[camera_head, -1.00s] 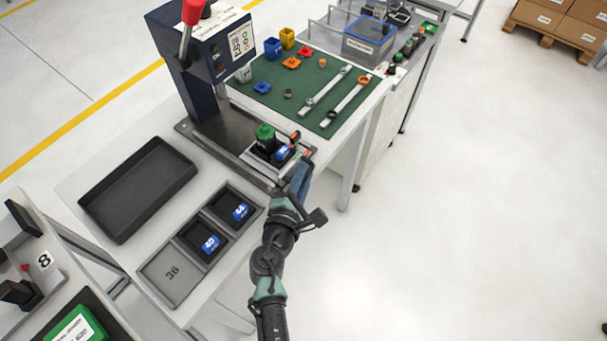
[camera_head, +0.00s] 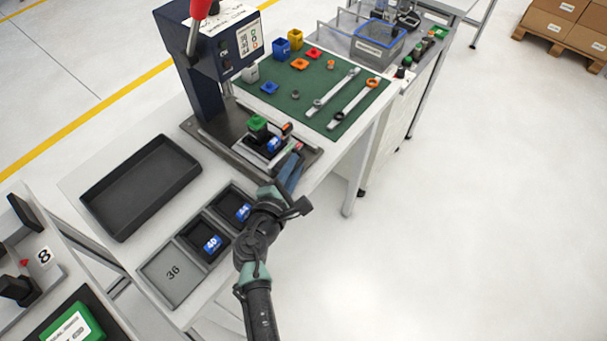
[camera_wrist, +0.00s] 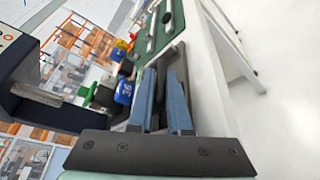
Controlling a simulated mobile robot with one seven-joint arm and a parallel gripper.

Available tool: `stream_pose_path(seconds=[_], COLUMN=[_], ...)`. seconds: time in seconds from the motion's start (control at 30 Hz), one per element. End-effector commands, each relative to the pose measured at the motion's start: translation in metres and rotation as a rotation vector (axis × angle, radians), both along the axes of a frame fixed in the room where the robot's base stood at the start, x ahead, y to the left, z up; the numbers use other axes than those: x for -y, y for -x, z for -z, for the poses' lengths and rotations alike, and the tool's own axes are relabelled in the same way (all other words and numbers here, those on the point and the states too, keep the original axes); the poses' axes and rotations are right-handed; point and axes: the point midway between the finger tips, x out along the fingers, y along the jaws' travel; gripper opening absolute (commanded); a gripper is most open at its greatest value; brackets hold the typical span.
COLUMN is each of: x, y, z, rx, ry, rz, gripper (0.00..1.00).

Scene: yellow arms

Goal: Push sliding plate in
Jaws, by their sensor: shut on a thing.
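The sliding plate (camera_head: 264,158) lies on the base of the dark blue press (camera_head: 213,62). It carries a green piece (camera_head: 257,123) and a blue part (camera_head: 274,144), with a small orange-and-black piece beside them. My gripper (camera_head: 297,155) reaches the plate's near right end, its blue fingers shut on the plate there. The exact grip spot is hard to see. In the wrist view the fingers (camera_wrist: 163,78) point at the plate's edge, with the blue part (camera_wrist: 124,92) and the green piece (camera_wrist: 88,93) to their left.
A red lever (camera_head: 197,25) tops the press. A green mat (camera_head: 318,95) holds coloured blocks and two rails behind the plate. A black tray (camera_head: 140,188) and bins with numbered blue parts (camera_head: 212,243) are on the near left.

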Motion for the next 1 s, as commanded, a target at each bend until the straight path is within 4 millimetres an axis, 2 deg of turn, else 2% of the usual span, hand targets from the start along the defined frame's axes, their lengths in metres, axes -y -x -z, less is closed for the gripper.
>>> stream_pose_path(seconds=[0.2,0.23,0.37,0.4,0.77,0.87,1.0], x=[-0.001,-0.001,-0.001,-0.001,0.003,0.008,0.025], y=[0.002,0.002,0.002,0.002,0.003,0.006,0.018], z=[0.003,0.003,0.003,0.003,0.004,0.004,0.003], rx=[-0.007,-0.007,-0.007,-0.007,-0.009,-0.011,-0.012], ry=[0.001,0.001,0.001,0.001,0.000,0.000,-0.001], rz=[-0.004,-0.004,-0.003,-0.003,0.004,0.006,0.010], gripper=[0.00,0.18,0.41,0.45,0.45,0.45,0.45])
